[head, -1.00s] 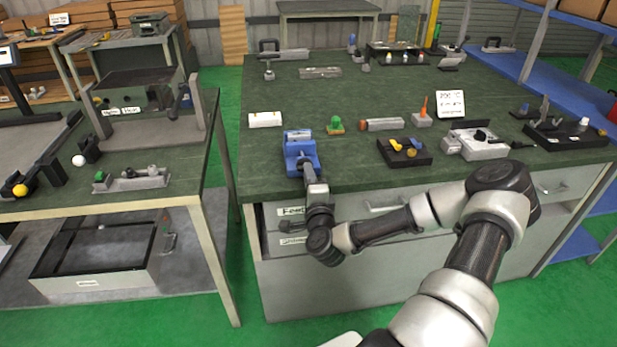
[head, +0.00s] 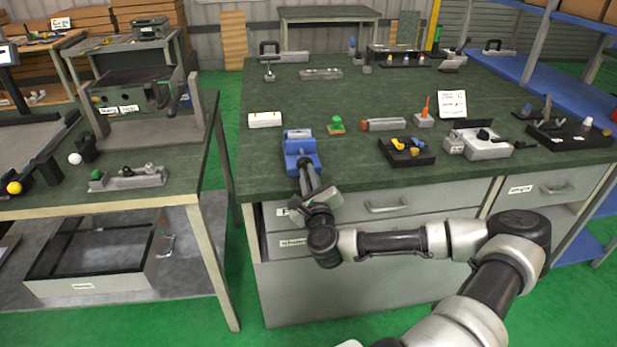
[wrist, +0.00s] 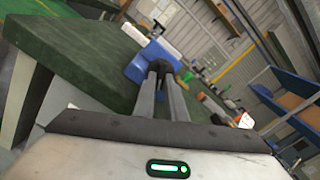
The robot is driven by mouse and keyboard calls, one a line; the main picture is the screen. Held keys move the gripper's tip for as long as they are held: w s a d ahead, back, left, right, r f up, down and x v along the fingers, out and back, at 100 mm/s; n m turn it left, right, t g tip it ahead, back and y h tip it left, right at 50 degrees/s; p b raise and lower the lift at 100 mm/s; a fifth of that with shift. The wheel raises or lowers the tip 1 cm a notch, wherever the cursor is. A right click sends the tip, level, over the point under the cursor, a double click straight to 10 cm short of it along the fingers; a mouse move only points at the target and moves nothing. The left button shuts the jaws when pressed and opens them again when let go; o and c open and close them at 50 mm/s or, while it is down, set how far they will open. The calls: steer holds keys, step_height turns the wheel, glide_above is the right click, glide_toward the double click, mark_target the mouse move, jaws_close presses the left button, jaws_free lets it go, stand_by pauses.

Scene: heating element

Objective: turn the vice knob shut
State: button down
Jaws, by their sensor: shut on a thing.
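The blue vice (head: 300,146) stands at the front edge of the green-topped workbench, left of its middle. It also shows in the wrist view (wrist: 148,57), straight ahead of the fingers. My gripper (head: 306,178) reaches up to the front of the vice from beyond the bench edge. In the wrist view, my gripper (wrist: 161,75) has both fingers closed on the dark vice knob (wrist: 160,67), which is mostly hidden between the fingertips. The wrist view is rolled well over to one side.
A black tray with yellow parts (head: 406,152), a green-knobbed piece (head: 336,125) and a grey clamp block (head: 478,144) lie right of the vice. A white block (head: 264,120) lies behind left. Drawers (head: 385,205) are below the bench edge. A second bench (head: 150,195) stands left.

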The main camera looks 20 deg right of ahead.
steer(key=m+b, duration=0.1)
steer(key=m, duration=0.2)
steer(key=shift+a+f, duration=0.1)
steer(key=shift+a+m, duration=0.1)
steer(key=shift+m, duration=1.4)
steer(key=shift+b, duration=0.3)
steer(key=c, duration=1.8)
jaws_free()
steer(key=shift+s, duration=0.1)
